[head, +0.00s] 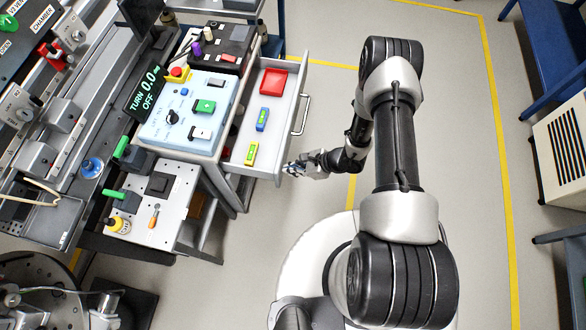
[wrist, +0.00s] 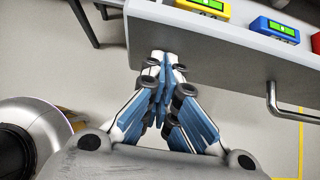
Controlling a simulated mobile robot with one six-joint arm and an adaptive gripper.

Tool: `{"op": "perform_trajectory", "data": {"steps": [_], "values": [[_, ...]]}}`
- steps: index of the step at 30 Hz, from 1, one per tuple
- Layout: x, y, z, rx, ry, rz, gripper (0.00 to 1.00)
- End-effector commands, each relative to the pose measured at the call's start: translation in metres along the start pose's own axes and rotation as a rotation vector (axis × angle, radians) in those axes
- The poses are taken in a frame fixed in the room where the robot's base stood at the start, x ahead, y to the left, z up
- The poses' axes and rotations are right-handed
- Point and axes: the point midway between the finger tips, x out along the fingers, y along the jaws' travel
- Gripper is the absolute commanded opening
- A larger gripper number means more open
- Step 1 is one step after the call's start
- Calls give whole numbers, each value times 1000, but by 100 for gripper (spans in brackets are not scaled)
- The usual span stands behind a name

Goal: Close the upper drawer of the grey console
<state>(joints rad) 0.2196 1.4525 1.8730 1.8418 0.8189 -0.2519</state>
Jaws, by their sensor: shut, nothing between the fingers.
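The upper drawer (head: 279,141) of the grey console (head: 221,172) is pulled out to the right in the head view. Inside it lie a red tray (head: 273,82), a blue device (head: 262,119) and a yellow device (head: 251,153). Its bar handle (head: 301,115) is on the front panel and also shows at the right of the wrist view (wrist: 284,108). My gripper (head: 288,169) is shut and empty, close to the near end of the drawer front. In the wrist view its fingertips (wrist: 165,58) point at the drawer front (wrist: 220,55); I cannot tell whether they touch it.
A light blue control box (head: 188,112) and a black box (head: 222,47) stand on the console top. A blue bench (head: 550,45) and a vented white cabinet (head: 562,145) stand at the right. The floor (head: 460,120) right of the drawer is clear beyond my arm.

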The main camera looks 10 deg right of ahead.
Motion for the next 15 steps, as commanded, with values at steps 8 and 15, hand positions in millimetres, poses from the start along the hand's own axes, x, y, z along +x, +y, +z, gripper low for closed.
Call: {"op": "perform_trajectory", "data": {"steps": [8,15], "values": [[26,1,25,-8,-2,4,0],[68,1,66,-10,-3,3,0]]}}
